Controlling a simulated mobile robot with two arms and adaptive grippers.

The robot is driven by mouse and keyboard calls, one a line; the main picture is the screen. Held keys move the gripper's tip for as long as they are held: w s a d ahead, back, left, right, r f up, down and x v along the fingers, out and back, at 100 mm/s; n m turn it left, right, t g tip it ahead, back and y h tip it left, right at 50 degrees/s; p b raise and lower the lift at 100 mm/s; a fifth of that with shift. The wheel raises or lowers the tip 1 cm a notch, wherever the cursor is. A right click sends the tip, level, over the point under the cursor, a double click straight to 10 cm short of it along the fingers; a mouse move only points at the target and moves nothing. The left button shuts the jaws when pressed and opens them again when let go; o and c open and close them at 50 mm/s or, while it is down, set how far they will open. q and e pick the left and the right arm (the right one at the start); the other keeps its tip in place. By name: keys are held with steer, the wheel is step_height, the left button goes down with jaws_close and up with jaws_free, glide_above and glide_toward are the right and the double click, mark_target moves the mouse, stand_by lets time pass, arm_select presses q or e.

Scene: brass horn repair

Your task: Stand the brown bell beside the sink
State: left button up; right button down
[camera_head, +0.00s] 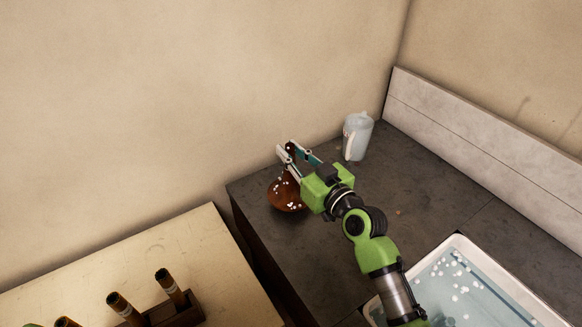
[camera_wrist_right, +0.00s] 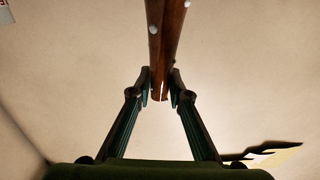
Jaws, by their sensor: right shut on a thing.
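The brown bell (camera_head: 286,196) is at the left back end of the dark counter, wide flare down and narrow stem up, with white flecks on it. My right gripper (camera_head: 288,152) is shut on its stem, reaching in from the right. In the right wrist view, the brown stem (camera_wrist_right: 166,35) runs up from between the fingertips of the right gripper (camera_wrist_right: 161,88). I cannot tell whether the flare touches the counter. The sink (camera_head: 459,241), with water and white flecks of foam in it, is at the lower right. My left gripper is not in view.
A pale jug (camera_head: 357,137) stands at the back of the counter (camera_head: 340,215), right of the bell. A pale worktop (camera_head: 130,262) with a wooden rack (camera_head: 186,311) of brown tubes lies at the lower left. Bare counter lies between bell and sink, partly under my arm.

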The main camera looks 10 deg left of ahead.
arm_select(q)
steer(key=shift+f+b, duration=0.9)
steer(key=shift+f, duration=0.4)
arm_select(e)
steer(key=shift+w+f, duration=0.1)
steer(key=shift+f, duration=1.5)
steer(key=shift+f, duration=0.15)
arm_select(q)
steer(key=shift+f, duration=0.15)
arm_select(e)
steer(key=c, duration=1.9)
jaws_free()
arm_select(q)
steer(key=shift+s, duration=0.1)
arm_select(e)
steer(key=shift+r, duration=0.2)
arm_select(q)
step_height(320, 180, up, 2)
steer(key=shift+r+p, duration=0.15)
steer(key=shift+p, duration=0.9)
arm_select(e)
steer(key=v, duration=1.2)
